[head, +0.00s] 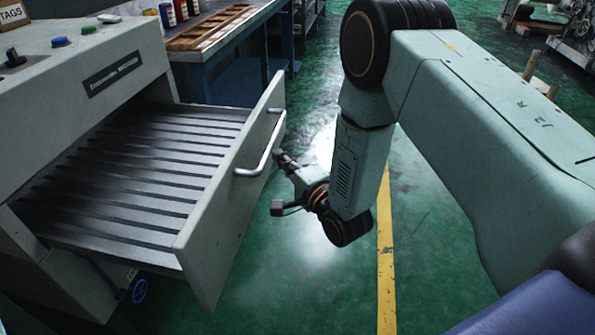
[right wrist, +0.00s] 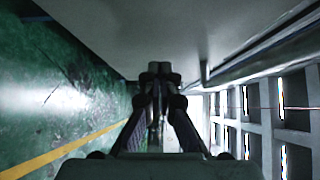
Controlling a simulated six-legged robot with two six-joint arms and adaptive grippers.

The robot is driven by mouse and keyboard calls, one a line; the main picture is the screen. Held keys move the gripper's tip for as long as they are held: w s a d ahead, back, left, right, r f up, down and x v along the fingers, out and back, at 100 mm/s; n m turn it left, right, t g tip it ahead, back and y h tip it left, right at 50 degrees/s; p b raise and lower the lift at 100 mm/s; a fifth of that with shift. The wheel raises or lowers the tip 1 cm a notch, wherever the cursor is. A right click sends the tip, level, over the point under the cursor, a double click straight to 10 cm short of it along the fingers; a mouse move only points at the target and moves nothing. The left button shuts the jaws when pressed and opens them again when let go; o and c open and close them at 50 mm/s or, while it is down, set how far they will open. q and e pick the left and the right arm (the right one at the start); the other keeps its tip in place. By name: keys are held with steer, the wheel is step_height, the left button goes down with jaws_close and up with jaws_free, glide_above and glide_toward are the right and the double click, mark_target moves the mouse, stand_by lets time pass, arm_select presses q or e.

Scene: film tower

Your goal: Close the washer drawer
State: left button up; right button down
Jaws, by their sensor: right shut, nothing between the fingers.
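The washer drawer (head: 230,195) is pulled well out of the grey washer cabinet (head: 40,100). Its slatted inside is empty, and its front panel carries a metal bar handle (head: 262,158). My right gripper (head: 283,158) is at the outer face of the front panel, just right of the handle. In the right wrist view the shut fingers (right wrist: 160,70) point at the pale panel (right wrist: 200,30), with nothing between them. The handle bar (right wrist: 255,62) runs to their right there. I cannot tell whether the fingertips touch the panel. My left gripper is not in view.
A blue workbench (head: 215,50) with a wooden tray (head: 208,27) and several small cans stands behind the drawer. The green floor (head: 330,280) with a yellow line (head: 386,250) is clear right of the drawer. Machinery (head: 560,40) stands at the far right.

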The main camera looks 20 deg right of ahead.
steer(key=shift+w+a, duration=0.6)
steer(key=shift+a, duration=0.25)
steer(key=shift+w, duration=0.1)
